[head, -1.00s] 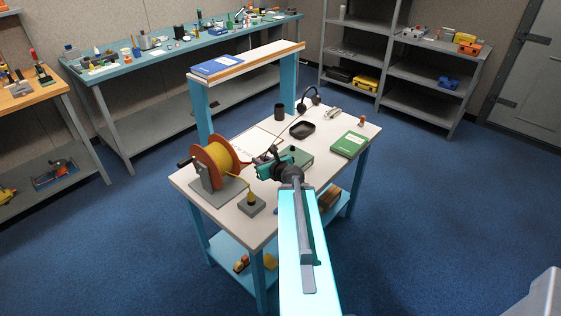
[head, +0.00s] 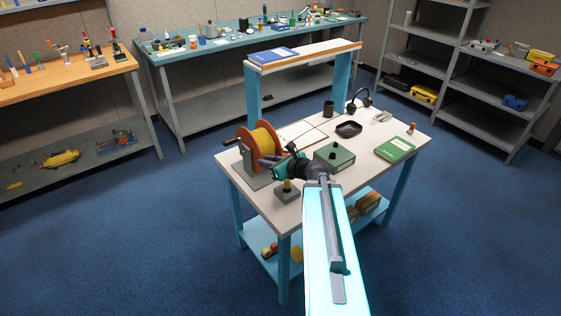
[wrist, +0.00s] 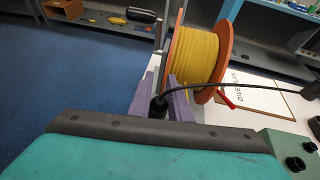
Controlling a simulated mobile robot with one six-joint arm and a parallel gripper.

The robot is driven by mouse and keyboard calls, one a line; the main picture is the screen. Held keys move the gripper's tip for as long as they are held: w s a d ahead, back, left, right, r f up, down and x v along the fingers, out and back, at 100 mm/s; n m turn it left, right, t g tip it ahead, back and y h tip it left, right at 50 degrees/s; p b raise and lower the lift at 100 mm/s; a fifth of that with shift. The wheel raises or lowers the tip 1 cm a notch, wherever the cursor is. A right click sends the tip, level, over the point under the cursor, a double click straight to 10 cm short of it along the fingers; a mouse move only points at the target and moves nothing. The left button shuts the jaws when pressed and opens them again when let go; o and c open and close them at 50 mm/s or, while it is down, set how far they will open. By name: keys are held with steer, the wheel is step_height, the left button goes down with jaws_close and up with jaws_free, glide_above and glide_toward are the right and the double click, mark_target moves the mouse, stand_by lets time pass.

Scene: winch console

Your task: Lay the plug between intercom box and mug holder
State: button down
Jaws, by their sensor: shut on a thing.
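My gripper (head: 268,162) is at the front of the cable drum, left of the green intercom box (head: 333,156). In the wrist view its two purple fingers (wrist: 160,103) are shut on the black plug (wrist: 158,106). A black cable (wrist: 262,87) runs from the plug across the drum to the right. The plug cannot be made out in the head view. The intercom box also shows at the lower right of the wrist view (wrist: 292,146), with black knobs. The dark cylindrical mug holder (head: 328,108) stands behind the box, with bare tabletop and a paper sheet between them.
The orange drum with yellow line (head: 262,140) stands close to my gripper. A grey block with a yellow-topped knob (head: 287,194) is in front. A raised shelf (head: 310,54) spans the back.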

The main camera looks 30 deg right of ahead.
steer(key=a+r+n+g+y, duration=0.1)
steer(key=a+n+y, duration=0.2)
steer(key=a, duration=0.6)
steer(key=s+a+r+n+g+y+b, duration=0.1)
steer(key=a+n+g+y, duration=0.1)
steer(key=a, duration=0.7)
steer(key=s+a+r+n+g+y+b, duration=0.1)
steer(key=a+r+n+g+y, duration=0.1)
steer(key=a, duration=0.7)
steer(key=shift+a+n+y, duration=0.15)
steer(key=shift+n+y, duration=0.75)
steer(key=shift+n, duration=0.2)
steer(key=shift+g, duration=0.3)
